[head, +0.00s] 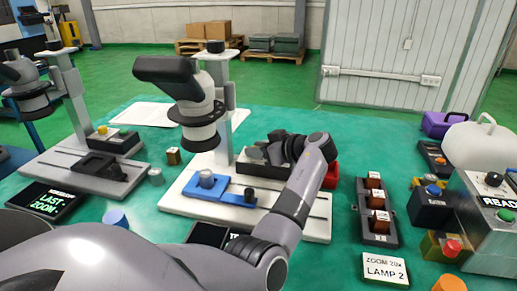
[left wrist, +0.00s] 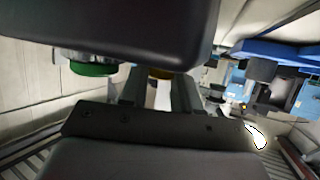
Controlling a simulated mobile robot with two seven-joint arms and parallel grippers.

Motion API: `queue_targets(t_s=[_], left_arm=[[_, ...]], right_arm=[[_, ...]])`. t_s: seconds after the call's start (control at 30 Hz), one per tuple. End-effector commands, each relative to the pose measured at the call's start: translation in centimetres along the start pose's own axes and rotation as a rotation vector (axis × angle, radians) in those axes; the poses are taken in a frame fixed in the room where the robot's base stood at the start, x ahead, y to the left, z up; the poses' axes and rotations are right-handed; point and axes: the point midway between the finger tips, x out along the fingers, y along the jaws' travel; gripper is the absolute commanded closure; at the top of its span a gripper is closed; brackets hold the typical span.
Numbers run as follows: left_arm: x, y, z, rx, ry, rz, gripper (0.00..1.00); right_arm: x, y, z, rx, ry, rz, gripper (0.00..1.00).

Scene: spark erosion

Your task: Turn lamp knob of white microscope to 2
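The white microscope (head: 220,130) stands mid-table in the head view, with a white base (head: 290,220), a grey and black head, and a blue stage piece (head: 235,195) with a silver knob (head: 206,179). My left gripper (head: 268,148) is over the dark box at the back of this base, right of the column. The lamp knob is not clearly seen; the gripper and wrist cover much of that box. In the left wrist view, the two fingers (left wrist: 158,92) stand apart, with a small yellowish part (left wrist: 160,73) at their far end. I cannot tell whether they grip it. My right gripper is not in view.
A card (head: 385,269) reads "ZOOM 20x LAMP 2". A second microscope (head: 70,100) stands at left, with a yellow knob (head: 102,130) on its box.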

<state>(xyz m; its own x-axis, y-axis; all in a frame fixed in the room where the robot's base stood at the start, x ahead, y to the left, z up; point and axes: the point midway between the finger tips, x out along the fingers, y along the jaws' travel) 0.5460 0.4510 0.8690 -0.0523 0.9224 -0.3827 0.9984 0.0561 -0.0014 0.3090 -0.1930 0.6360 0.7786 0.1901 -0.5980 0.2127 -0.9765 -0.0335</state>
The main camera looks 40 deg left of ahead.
Motion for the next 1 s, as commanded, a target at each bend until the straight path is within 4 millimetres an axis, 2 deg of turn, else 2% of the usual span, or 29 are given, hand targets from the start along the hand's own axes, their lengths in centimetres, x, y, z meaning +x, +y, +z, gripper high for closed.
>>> queue_targets(t_s=[0.27,0.47,1.0], left_arm=[[-0.1,-0.1,-0.1,0.011,0.001,0.024,0.99],[-0.1,-0.3,-0.3,0.045,0.000,0.109,0.99],[0.0,-1.0,-0.7,0.218,0.002,0.525,0.99]], right_arm=[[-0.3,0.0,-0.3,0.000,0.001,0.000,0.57],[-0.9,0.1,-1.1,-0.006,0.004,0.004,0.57],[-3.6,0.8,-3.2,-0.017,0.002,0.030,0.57]])
